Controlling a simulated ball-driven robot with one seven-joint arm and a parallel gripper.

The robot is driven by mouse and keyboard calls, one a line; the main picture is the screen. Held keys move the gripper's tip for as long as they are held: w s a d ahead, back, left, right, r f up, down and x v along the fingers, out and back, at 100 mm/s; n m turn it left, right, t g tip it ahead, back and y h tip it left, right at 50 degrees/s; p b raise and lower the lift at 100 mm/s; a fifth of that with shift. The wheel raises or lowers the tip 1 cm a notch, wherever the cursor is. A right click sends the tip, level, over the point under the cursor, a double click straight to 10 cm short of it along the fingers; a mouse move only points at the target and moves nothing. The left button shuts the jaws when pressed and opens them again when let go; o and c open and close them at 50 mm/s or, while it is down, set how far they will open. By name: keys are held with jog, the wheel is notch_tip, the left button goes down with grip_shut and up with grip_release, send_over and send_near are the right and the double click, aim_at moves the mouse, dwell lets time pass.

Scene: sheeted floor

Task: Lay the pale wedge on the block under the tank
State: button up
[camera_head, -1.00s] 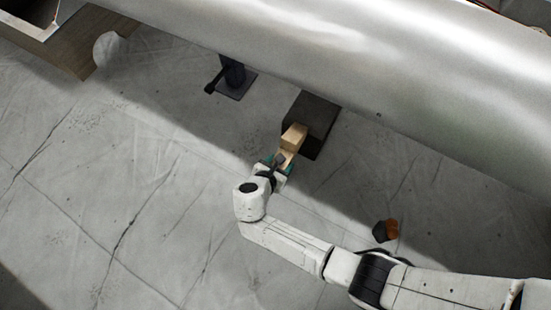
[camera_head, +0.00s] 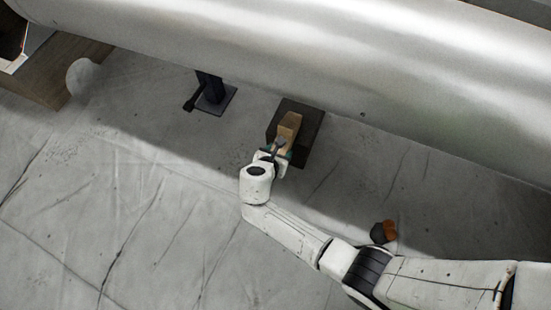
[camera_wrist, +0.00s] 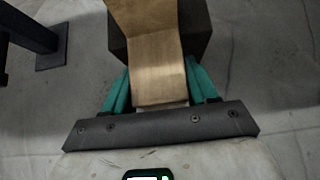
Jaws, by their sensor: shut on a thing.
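The pale wedge (camera_head: 288,128) is a light wooden piece held in my gripper (camera_head: 275,152). In the wrist view the wedge (camera_wrist: 155,62) sits between the two green fingers of my gripper (camera_wrist: 160,88), which is shut on it. The dark block (camera_head: 313,130) stands on the floor at the lower edge of the tank (camera_head: 300,60), a large silvery cylinder. In the head view the wedge overlaps the block's top. In the wrist view the block (camera_wrist: 196,30) shows behind the wedge. I cannot tell whether wedge and block touch.
A dark stand with a flat base (camera_head: 216,101) and side handle is left of the block. A black and orange object (camera_head: 384,232) lies on the floor at lower right. A wooden box (camera_head: 62,68) and a pale round thing (camera_head: 83,77) are at upper left. The left floor is clear.

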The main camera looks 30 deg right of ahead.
jog(key=shift+w+d+b, duration=0.2)
jog(key=shift+w+d, duration=0.55)
jog(key=shift+d, duration=0.3)
jog(key=shift+w+d+b, duration=0.2)
jog(key=shift+w+d, duration=0.55)
jog(key=shift+d, duration=0.25)
jog(key=shift+w+d+b, duration=0.2)
jog(key=shift+w+d, duration=0.55)
jog(key=shift+d, duration=0.3)
jog(key=o, duration=1.2)
jog(key=shift+f, duration=0.1)
jog(key=p+v, duration=0.6)
jog(key=v, duration=0.3)
jog(key=shift+s+a+r, duration=0.1)
jog(key=shift+r, duration=0.15)
jog(key=shift+s+a+r+p, duration=0.3)
jog(key=shift+s+a, duration=0.05)
jog(key=shift+a, duration=0.15)
